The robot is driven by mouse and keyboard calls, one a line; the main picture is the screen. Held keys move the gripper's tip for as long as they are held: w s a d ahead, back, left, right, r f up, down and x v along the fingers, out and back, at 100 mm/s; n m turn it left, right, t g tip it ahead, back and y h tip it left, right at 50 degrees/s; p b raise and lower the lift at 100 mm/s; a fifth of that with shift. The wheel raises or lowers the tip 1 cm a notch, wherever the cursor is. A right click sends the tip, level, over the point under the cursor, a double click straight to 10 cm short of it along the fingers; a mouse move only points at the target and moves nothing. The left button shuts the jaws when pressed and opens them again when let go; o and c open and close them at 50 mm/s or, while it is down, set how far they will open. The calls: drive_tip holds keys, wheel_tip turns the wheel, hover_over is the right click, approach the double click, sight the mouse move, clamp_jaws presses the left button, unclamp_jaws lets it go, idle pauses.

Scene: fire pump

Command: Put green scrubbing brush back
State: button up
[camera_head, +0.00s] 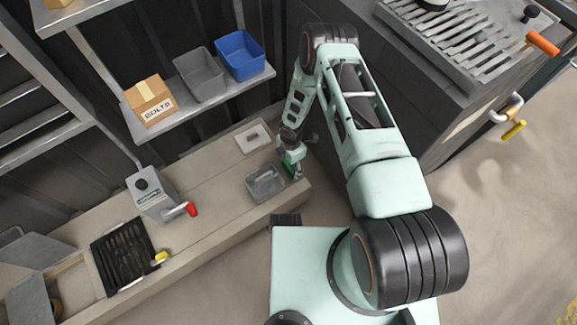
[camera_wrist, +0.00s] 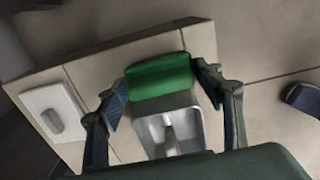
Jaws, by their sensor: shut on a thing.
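The green scrubbing brush (camera_wrist: 160,77) is between the two fingertips of my gripper (camera_wrist: 163,84), which is shut on it. In the head view the brush (camera_head: 291,168) shows as a small green patch under my gripper (camera_head: 292,160), near the right end of the long counter. A grey tray (camera_head: 265,195) with a raised piece inside is just left of the brush. In the wrist view this tray (camera_wrist: 196,130) is directly below the brush in the picture. I cannot tell whether the brush touches the counter or the tray.
A pale plate with a grey handle (camera_head: 253,137) lies behind the tray. On the counter (camera_head: 215,190) stand a grey box with a red handle (camera_head: 153,194) and a black grate (camera_head: 122,257). A shelf above holds grey (camera_head: 200,76) and blue bins (camera_head: 240,56).

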drive_tip(key=shift+s+f, duration=0.15)
drive_tip(key=shift+f, duration=0.95)
drive_tip(key=shift+f+b, duration=0.15)
drive_tip(key=shift+b, duration=0.25)
drive_tip(key=o, duration=1)
wheel_tip(320, 180, up, 12)
drive_tip(key=p, duration=0.3)
drive_tip(key=shift+r+p, duration=0.2)
drive_tip(key=shift+p, duration=0.2)
